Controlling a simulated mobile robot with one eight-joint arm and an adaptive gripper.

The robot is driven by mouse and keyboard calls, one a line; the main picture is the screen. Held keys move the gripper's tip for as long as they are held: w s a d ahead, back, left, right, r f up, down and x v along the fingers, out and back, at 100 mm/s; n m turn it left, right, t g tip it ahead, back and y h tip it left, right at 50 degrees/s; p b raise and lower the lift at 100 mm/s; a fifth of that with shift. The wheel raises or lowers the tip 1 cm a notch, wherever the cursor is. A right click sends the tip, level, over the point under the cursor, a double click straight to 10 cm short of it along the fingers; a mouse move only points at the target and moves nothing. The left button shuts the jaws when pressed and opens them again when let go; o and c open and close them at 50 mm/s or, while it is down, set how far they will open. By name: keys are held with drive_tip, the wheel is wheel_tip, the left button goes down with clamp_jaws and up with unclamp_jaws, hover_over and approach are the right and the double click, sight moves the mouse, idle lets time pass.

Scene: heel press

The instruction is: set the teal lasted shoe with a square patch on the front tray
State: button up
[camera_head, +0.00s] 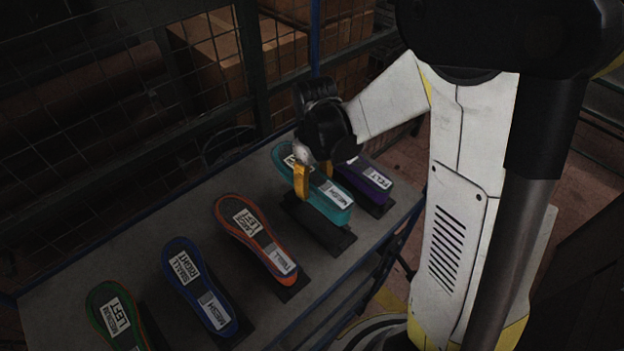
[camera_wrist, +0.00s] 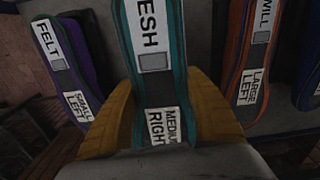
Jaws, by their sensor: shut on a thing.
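The teal lasted shoe (camera_head: 338,194) is toward the far right end of the table, over a dark block. In the wrist view the teal shoe (camera_wrist: 176,75) shows a MESH label, a grey square patch (camera_wrist: 153,63) and a MEDIUM RIGHT label. My gripper (camera_head: 314,182) has its yellow fingers on both sides of the shoe and is shut on it; the fingers also flank it in the wrist view (camera_wrist: 160,90). I cannot tell whether the shoe is clear of its block. I cannot make out the front tray in either view.
A purple shoe (camera_head: 366,181) stands close at the right of the teal one. An orange shoe (camera_head: 262,243), a blue shoe (camera_head: 186,262) and a green-and-orange shoe (camera_head: 93,299) stand to the left on the grey table (camera_head: 130,258). A wire mesh fence (camera_head: 120,95) runs behind.

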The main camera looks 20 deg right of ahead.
sight(314, 177)
drive_tip(key=shift+w+f+b, duration=0.1)
drive_tip(key=shift+f+b, duration=2.85)
drive_tip(key=shift+f, duration=0.85)
drive_tip(key=shift+f+b, duration=0.55)
drive_tip(key=o, duration=1.5)
drive_tip(key=shift+c, duration=0.2)
drive_tip(key=shift+r, duration=0.1)
wheel_tip(314, 177, up, 12)
drive_tip(key=shift+f, duration=0.1)
